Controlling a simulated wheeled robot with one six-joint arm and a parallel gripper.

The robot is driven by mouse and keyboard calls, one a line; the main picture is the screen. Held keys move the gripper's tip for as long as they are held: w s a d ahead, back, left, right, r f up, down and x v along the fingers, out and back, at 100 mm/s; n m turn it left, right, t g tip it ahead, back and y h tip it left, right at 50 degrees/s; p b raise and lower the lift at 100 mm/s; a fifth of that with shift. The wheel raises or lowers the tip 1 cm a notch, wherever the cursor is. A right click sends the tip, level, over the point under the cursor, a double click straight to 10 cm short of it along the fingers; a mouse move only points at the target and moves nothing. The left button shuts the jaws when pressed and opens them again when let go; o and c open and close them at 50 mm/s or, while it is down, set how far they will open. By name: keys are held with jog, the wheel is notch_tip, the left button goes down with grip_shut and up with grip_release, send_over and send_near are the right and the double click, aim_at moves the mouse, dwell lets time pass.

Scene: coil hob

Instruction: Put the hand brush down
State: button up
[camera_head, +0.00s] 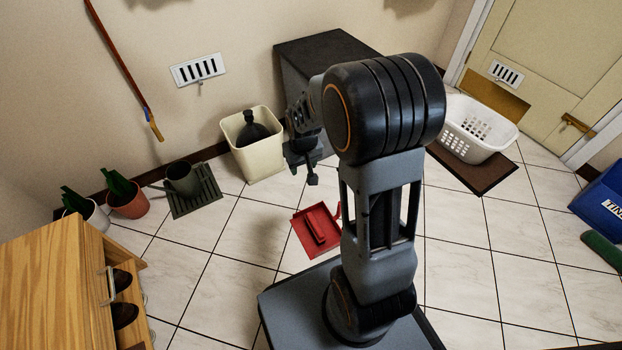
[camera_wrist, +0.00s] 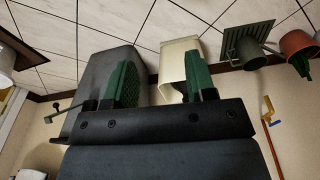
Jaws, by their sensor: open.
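The hand brush appears as a narrow red piece (camera_head: 315,230) lying in a red dustpan (camera_head: 302,244) on the tiled floor, near the middle of the head view. Its bristles cannot be made out at this size. My gripper (camera_head: 303,173) is raised beyond the dustpan, in front of the dark cabinet and apart from the pan. In the wrist view its two green-padded fingers (camera_wrist: 161,80) stand wide apart with nothing held between them. The wrist view does not show the brush or the dustpan.
A cream bin (camera_head: 258,160) with a dark bottle stands left of my gripper, beside the dark cabinet (camera_head: 300,50). A watering can (camera_head: 183,179) and potted plants are farther left. A white laundry basket (camera_head: 476,130) stands right. Floor around the dustpan is clear.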

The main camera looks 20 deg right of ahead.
jog(key=s+a+r+t, duration=0.1)
jog(key=s+a+r, duration=0.2)
jog(key=s+r, duration=0.8)
jog(key=shift+s+a+r, duration=0.15)
jog(key=shift+s+a, duration=0.15)
jog(key=shift+s, duration=1.15)
